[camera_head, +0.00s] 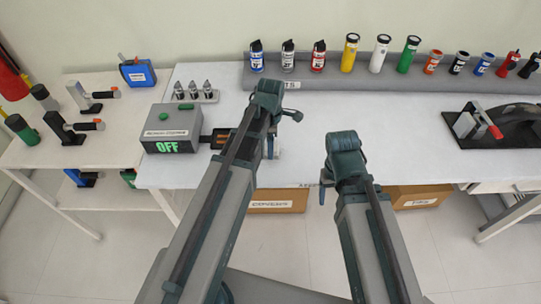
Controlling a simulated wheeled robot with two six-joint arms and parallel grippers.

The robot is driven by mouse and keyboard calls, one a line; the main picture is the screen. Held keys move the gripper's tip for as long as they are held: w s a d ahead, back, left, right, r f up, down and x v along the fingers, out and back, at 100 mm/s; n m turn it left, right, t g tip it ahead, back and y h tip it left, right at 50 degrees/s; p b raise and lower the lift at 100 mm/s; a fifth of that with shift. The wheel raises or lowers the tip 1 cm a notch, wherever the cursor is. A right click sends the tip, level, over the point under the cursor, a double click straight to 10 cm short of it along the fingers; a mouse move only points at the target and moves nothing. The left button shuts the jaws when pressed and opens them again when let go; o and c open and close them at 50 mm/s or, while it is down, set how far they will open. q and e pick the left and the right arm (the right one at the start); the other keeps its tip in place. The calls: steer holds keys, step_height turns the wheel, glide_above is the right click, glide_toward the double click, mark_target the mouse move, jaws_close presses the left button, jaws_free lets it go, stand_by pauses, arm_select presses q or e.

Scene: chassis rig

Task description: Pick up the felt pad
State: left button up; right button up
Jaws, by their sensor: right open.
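I cannot make out a felt pad in the head view. My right gripper (323,188) shows only as a small part below the bent end of my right arm, near the white table's front edge; it is open, and nothing shows between its fingers. My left gripper (274,145) is mostly hidden behind my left arm, above the white table (400,125).
A grey box (172,130) reading OFF stands at the table's left. Several small bottles and cylinders line a grey rack (400,85) at the back. A black fixture (490,125) is at right. Two cardboard boxes lie below (277,200). The table's middle right is clear.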

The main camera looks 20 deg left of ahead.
arm_select(q)
steer(key=shift+f+b, duration=0.45)
steer(key=shift+f, duration=0.5)
arm_select(e)
steer(key=shift+f, duration=0.9)
arm_select(q)
steer(key=shift+r, duration=0.1)
steer(key=shift+c, duration=0.3)
steer(key=c, duration=1.2)
arm_select(e)
steer(key=shift+r, duration=0.1)
